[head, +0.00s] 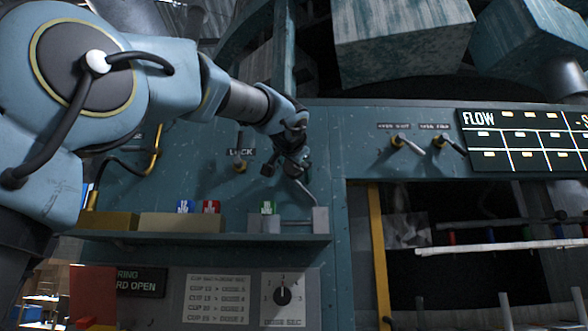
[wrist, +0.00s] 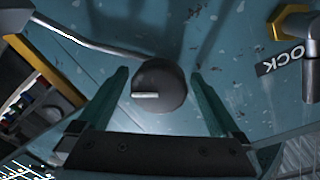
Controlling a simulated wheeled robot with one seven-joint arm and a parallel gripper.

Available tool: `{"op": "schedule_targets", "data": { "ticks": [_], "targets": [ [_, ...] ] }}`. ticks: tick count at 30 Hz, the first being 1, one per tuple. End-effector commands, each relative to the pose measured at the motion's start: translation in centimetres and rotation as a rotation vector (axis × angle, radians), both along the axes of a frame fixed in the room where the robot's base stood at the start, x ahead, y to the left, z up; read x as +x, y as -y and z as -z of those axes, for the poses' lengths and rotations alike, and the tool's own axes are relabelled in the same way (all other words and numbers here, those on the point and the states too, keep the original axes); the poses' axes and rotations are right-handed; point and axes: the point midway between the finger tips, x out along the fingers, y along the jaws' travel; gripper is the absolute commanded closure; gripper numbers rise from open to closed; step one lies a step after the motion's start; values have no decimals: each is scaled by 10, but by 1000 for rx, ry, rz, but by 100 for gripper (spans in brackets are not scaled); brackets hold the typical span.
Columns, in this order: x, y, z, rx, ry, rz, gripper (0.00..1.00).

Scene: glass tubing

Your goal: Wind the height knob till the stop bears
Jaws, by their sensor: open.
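A dark round knob (wrist: 158,86) with a pale line mark shows in the wrist view, on the blue panel; I take it for the height knob, as no label for it shows. My gripper (wrist: 160,88) is open, with one finger on each side of the knob and gaps visible at both sides. In the head view my gripper (head: 292,172) is at the panel, right of the LOCK label, and hides the knob. I cannot tell which part is the stop.
The LOCK lever (head: 240,165) sits just left of my gripper; its yellow fitting (wrist: 285,20) shows in the wrist view. A ledge (head: 190,237) below carries several small blocks. A dial (head: 283,295) is lower down. Two levers (head: 407,144) (head: 449,143) are at right.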

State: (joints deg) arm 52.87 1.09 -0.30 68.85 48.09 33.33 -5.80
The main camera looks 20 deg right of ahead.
Motion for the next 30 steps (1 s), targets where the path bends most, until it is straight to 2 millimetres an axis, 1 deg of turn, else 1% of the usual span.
{"op": "schedule_targets", "data": {
  "ticks": [4,7,11,15,21,25,30],
  "targets": [
    [-3,-1,0,0,1,1,0],
    [-11,-6,1,-2,1,1,0],
    [-32,-18,2,-2,2,2,0],
    [-58,-32,0,-3,2,2,0],
    [-84,-46,-3,-2,1,1,0],
    [-93,-51,-5,-1,0,1,0],
    [-95,-52,-6,0,1,1,0]
  ]
}}
